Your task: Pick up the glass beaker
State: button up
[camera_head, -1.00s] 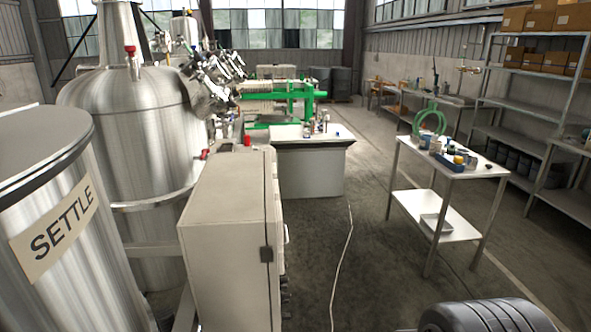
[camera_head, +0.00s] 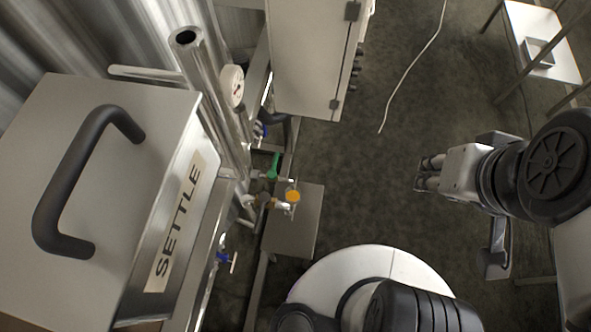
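I do not see a glass beaker in the current head view. My gripper (camera_head: 424,174) hangs over the dark floor right of the middle, pointing left. It is apart from everything around it, and nothing shows between its fingers. The fingers are small and seen from above, so I cannot tell whether they are open or shut.
A steel housing labelled SETTLE (camera_head: 84,95) with a black handle fills the left. Beside it are a pressure gauge (camera_head: 232,87), valves and a low steel plate (camera_head: 294,232). A cabinet (camera_head: 303,70) stands above. A white shelf (camera_head: 516,22) holds a tray (camera_head: 539,53). A cable (camera_head: 411,68) crosses open floor.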

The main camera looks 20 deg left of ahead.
aim_at(293, 198)
jog(key=u, duration=1.2)
jog(key=k, duration=0.2)
